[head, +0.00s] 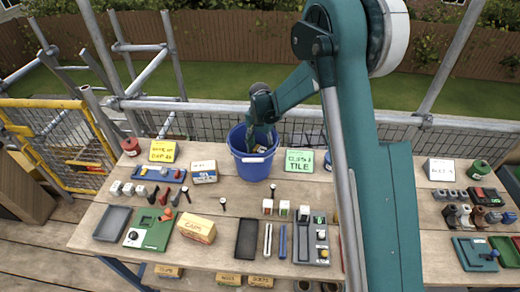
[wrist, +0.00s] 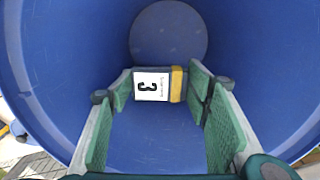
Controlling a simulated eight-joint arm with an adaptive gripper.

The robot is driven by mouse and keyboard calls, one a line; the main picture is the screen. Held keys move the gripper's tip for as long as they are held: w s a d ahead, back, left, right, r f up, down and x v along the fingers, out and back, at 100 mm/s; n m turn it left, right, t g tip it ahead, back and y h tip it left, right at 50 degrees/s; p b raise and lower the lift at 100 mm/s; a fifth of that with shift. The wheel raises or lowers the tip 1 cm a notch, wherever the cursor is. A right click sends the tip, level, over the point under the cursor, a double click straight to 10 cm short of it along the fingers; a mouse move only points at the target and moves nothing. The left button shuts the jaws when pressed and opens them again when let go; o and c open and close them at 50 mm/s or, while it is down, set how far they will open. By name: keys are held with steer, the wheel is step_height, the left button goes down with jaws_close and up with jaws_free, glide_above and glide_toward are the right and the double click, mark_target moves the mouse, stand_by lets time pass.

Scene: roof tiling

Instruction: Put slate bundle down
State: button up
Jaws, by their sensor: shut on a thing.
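My gripper (wrist: 160,90) reaches down into a blue bucket (head: 253,166); in the head view the hand (head: 262,112) is over its mouth and the fingertips are hidden. The blue bucket walls (wrist: 60,60) surround the fingers. The round bucket bottom (wrist: 168,32) shows beyond the block. I cannot tell whether the block touches it.
The bucket stands at the back of a wooden bench. A green sign (head: 299,161) is to its right, and a yellow sign (head: 163,151) and a labelled box (head: 204,171) are to its left. Scaffold rails stand behind.

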mark_target(260, 150)
steer(key=shift+f+b, duration=0.55)
steer(key=shift+f, duration=0.05)
steer(key=o, duration=0.7)
steer(key=shift+c, duration=0.2)
steer(key=shift+r, duration=0.2)
steer(key=shift+r+p, duration=0.65)
steer(key=shift+r, duration=0.1)
step_height(260, 150, up, 11)
steer(key=shift+r, duration=0.15)
steer(key=shift+r, duration=0.1)
